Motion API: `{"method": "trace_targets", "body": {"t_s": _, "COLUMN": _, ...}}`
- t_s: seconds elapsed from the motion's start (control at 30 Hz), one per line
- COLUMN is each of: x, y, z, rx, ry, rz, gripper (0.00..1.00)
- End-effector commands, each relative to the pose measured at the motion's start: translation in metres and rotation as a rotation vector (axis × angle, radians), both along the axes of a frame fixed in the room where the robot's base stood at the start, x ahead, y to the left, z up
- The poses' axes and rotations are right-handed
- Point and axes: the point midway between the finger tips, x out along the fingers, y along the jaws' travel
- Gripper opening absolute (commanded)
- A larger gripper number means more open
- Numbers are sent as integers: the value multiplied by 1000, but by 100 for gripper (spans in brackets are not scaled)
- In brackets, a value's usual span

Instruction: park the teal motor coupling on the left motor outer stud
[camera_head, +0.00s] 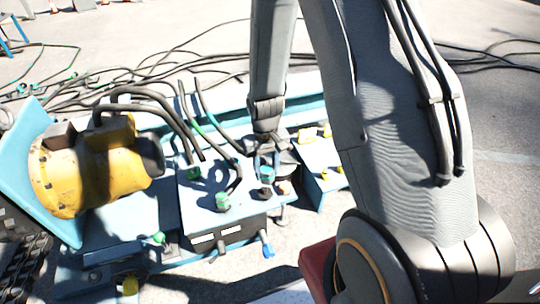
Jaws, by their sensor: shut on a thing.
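My gripper (267,163) points down over the right part of the light blue panel (205,211). It is shut on a small teal coupling (267,175), which shows between and below the fingertips. I cannot tell whether this coupling touches the panel or a stud. Two other green-teal couplings with dark hoses stand on the panel, one near the front (223,202) and one farther back (193,173). A small orange-brown fitting (284,187) is just right of the held coupling. I cannot make out which fitting is the left motor outer stud.
A yellow motor (85,172) with thick black hoses stands left of the panel. A blue-handled lever (267,245) sticks out at the panel's front. Yellow fittings (308,135) sit on a blue surface at right. Black cables (490,60) lie on the ground behind.

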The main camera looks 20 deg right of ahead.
Motion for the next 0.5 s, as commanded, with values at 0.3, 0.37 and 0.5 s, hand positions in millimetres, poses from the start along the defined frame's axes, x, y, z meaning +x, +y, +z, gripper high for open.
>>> {"method": "trace_targets", "body": {"t_s": 0.3, "x": 20, "y": 5, "z": -6, "rx": 0, "ry": 2, "rz": 10, "gripper": 9}}
{"method": "trace_targets", "body": {"t_s": 0.37, "x": 23, "y": 6, "z": -10, "rx": 0, "ry": 1, "rz": 11, "gripper": 9}}
{"method": "trace_targets", "body": {"t_s": 0.5, "x": 28, "y": 6, "z": -17, "rx": 0, "ry": 1, "rz": 11, "gripper": 9}}
